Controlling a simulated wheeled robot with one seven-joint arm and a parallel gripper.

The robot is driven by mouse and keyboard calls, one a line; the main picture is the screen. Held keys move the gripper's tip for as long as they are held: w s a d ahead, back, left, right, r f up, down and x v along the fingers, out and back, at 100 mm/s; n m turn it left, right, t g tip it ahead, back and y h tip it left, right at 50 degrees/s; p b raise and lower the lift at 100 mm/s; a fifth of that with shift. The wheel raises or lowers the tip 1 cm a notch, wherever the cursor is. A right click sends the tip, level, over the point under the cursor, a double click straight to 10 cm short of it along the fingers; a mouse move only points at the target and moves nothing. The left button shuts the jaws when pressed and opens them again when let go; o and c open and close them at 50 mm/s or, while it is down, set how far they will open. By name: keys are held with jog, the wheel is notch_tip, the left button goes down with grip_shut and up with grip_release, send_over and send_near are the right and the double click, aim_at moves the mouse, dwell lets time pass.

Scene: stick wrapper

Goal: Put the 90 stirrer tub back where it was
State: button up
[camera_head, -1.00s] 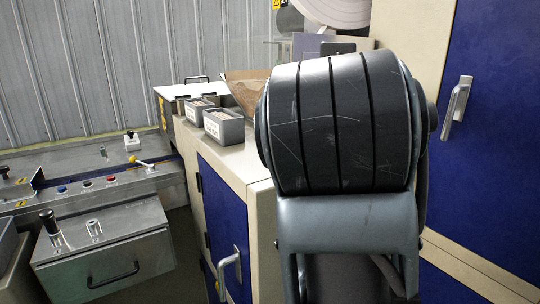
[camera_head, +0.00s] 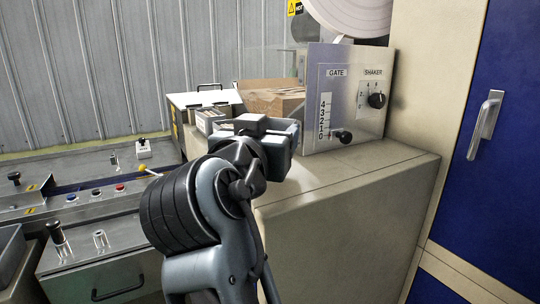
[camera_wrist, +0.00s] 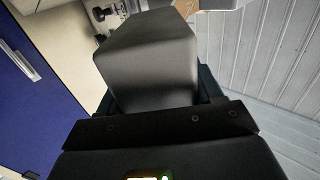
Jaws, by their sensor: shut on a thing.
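My gripper (camera_head: 266,131) is in the middle of the head view, shut on a grey open-topped tub (camera_head: 293,133). The tub is over or on the top of the beige cabinet, just left of the GATE and SHAKER panel. My gripper hides much of it, and I cannot tell whether its base touches the surface. No number on it can be read. A labelled grey tub (camera_head: 206,122) stands to the left, partly behind my gripper. In the wrist view, a large dark grey block fills the middle and hides most of what is held.
The GATE and SHAKER panel (camera_head: 345,98) with its knobs stands close on the right. A brown cardboard box (camera_head: 274,100) is behind my gripper. The beige cabinet top (camera_head: 345,178) is clear at the front. A blue door (camera_head: 505,150) is at the far right.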

jog(key=shift+f+p, duration=0.3)
jog(key=shift+f, duration=1.65)
jog(key=shift+f, duration=0.15)
jog(key=o, duration=1.1)
jog(key=shift+r, duration=0.25)
jog(key=s, duration=0.4)
jog(key=s+a+b, duration=0.1)
jog(key=s, duration=0.3)
jog(key=s+a+b, duration=0.1)
jog(key=s, duration=0.3)
jog(key=shift+a+f, duration=0.1)
jog(key=shift+a, duration=0.05)
jog(key=shift+w, duration=0.1)
